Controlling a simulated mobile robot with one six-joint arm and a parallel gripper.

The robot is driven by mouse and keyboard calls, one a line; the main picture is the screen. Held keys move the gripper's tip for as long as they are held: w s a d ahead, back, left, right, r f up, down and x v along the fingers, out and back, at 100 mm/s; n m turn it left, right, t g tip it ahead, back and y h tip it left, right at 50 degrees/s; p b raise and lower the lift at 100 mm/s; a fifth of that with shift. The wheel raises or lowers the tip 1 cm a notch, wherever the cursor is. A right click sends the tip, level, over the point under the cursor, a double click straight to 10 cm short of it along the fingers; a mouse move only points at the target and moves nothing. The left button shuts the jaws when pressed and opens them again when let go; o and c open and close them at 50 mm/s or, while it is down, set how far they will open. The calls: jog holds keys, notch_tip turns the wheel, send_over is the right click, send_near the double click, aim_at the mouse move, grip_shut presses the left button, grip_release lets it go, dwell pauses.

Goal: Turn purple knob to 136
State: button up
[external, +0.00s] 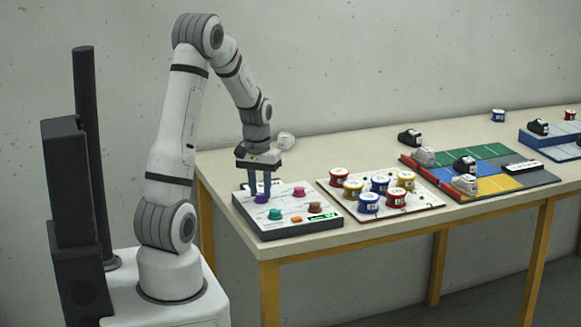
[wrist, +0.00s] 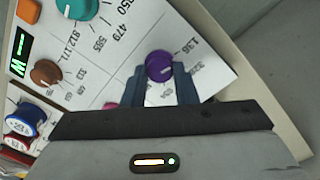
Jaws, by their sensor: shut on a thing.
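The purple knob (external: 261,198) sits at the left of the white-topped control panel (external: 245,207). In the wrist view the purple knob (wrist: 159,66) shows between my fingers, with a pale pointer line on its top. The printed label 136 (wrist: 190,47) is to its upper right, and another label partly shows at the lower right. My gripper (external: 260,194) reaches down from above and is shut on the purple knob; its blue fingers (wrist: 160,78) are on either side of it. The exact pointer direction is hard to read.
A teal knob (wrist: 78,6), a brown knob (wrist: 46,73) and a green display (wrist: 20,50) are on the same panel. A pink knob (external: 299,191) and an orange button (external: 296,219) are also there. A board with several spools (external: 430,203) stands to the right.

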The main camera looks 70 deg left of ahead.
aim_at(259, 194)
jog(key=o, duration=1)
jog(key=shift+s+a+r, duration=0.1)
jog(key=shift+r, duration=1.85)
jog(key=shift+s+a+r, duration=0.1)
jog(key=shift+r, duration=1.85)
